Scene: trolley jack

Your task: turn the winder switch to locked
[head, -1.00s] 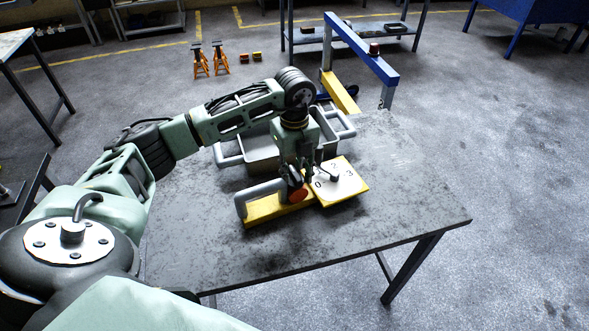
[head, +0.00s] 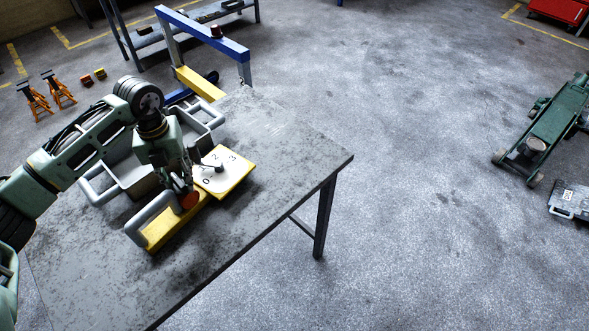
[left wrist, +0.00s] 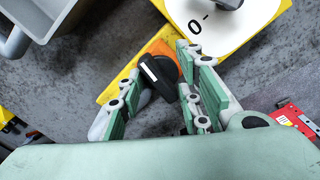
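A black knob with a white mark sits on an orange disc (head: 190,200) on a yellow base (head: 172,226); the knob (left wrist: 160,76) shows close up in the left wrist view. I take it to be the winder switch; no readable label shows by it. A white dial plate (head: 217,170) with numbers and a black pointer adjoins the base. My left gripper (head: 186,188) points down at the knob, its fingers (left wrist: 158,90) on either side of it. I cannot tell whether both fingers press on it. My right gripper is out of view.
The unit stands on a dark metal table (head: 290,140), whose right part is clear. A grey tray with handles (head: 128,165) lies behind my left arm. A blue and yellow frame (head: 205,35) stands beyond. A green trolley jack (head: 550,125) is on the floor at right.

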